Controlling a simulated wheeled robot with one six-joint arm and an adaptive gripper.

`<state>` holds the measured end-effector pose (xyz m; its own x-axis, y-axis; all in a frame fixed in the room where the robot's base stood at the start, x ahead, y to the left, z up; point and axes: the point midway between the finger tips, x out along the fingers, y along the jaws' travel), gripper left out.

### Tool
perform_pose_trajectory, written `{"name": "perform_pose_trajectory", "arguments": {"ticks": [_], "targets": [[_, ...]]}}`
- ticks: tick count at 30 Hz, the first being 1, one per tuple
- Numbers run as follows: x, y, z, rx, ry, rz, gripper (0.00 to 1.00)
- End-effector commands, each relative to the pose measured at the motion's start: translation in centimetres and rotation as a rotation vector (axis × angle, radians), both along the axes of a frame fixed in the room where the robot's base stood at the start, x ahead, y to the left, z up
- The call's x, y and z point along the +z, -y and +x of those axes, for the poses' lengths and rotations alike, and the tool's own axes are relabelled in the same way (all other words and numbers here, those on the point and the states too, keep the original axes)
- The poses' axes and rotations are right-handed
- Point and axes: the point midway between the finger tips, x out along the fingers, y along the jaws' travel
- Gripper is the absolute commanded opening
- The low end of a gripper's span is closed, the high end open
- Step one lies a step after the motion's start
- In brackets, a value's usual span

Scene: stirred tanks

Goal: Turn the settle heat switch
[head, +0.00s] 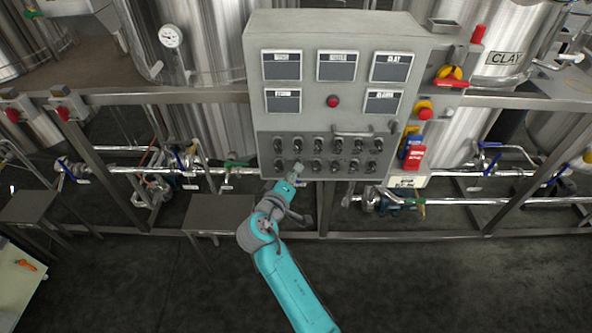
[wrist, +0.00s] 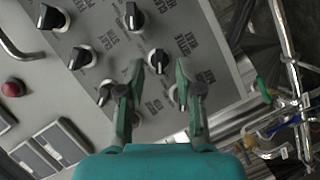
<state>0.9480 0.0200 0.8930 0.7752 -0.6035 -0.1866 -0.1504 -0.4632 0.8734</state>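The grey control box (head: 340,60) carries two rows of black rotary switches on a darker lower panel (head: 325,157). My gripper (head: 293,171) is at the lower left part of this panel. In the wrist view, my gripper (wrist: 158,70) is open, its two green fingers on either side of a black switch (wrist: 158,59) with a pale pointer line. Any contact with that switch is unclear. Another switch (wrist: 181,95) is partly behind the right finger.
A handle bar (head: 366,134) sticks out at the panel's upper right. A red button (head: 333,101) sits above the switches. Steel pipes (head: 460,202) and a frame rail (head: 180,97) run behind and beside the box. The dark floor (head: 400,280) in front is clear.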

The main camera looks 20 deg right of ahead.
Motion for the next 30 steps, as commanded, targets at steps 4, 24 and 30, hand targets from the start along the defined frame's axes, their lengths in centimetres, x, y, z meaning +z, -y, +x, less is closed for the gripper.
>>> {"name": "perform_pose_trajectory", "arguments": {"ticks": [4,24,30], "targets": [[0.5,-2.0,-2.4,0.005,0.000,0.000,0.35],[1.7,-5.7,-7.4,0.000,0.000,0.000,0.35],[1.7,-5.7,-7.3,0.000,0.000,0.000,0.35]]}}
